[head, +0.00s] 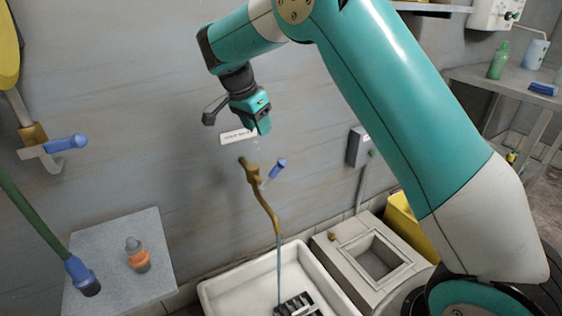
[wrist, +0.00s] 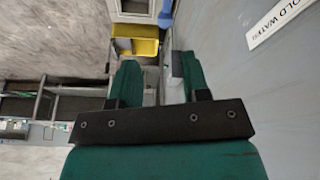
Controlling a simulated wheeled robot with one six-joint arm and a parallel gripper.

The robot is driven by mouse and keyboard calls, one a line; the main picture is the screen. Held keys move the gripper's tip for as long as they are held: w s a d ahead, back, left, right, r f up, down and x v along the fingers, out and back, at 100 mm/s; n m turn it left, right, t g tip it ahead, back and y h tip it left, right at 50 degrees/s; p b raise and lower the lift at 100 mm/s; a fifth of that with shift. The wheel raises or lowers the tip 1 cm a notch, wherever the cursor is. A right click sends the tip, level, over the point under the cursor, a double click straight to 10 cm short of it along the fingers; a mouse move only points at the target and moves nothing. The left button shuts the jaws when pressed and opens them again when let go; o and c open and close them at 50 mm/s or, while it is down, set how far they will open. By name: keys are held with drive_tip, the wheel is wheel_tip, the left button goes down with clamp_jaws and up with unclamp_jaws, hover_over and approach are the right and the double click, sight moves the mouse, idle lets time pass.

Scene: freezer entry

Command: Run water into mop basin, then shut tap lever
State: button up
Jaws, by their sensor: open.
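The brass tap (head: 253,174) is on the wall, with its spout curving down over the white mop basin (head: 208,293). Its blue lever (head: 278,168) points up and to the right. A thin bluish stream (head: 279,265) runs from the spout into the basin, where a dark grate-like object lies. My gripper (head: 263,130) is above the tap, in front of the wall label, apart from the lever. In the wrist view my gripper (wrist: 158,80) is open with nothing between its fingers. A blue piece (wrist: 165,14), probably the lever, shows beyond the fingers. The water level is unclear.
An orange-grey bottle (head: 137,255) stands on a grey block (head: 150,228). A stone-coloured unit with a square recess (head: 330,245) adjoins the basin's right. A grey wall box (head: 358,147) is right of the tap.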

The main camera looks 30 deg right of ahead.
sight(278, 163)
drive_tip(key=d+f+m, duration=0.1)
drive_tip(key=d+f, duration=0.1)
drive_tip(key=f, duration=0.4)
drive_tip(key=w+d+f+m+b, duration=0.1)
drive_tip(key=d+f, duration=0.2)
drive_tip(key=f, duration=0.2)
drive_tip(key=w+d+f+m, duration=0.1)
drive_tip(key=d+f, duration=0.2)
drive_tip(key=f, duration=0.3)
drive_tip(key=shift+d+f+g+h, duration=0.1)
drive_tip(key=shift+f+g+h, duration=0.2)
drive_tip(key=shift+f, duration=0.05)
clamp_jaws()
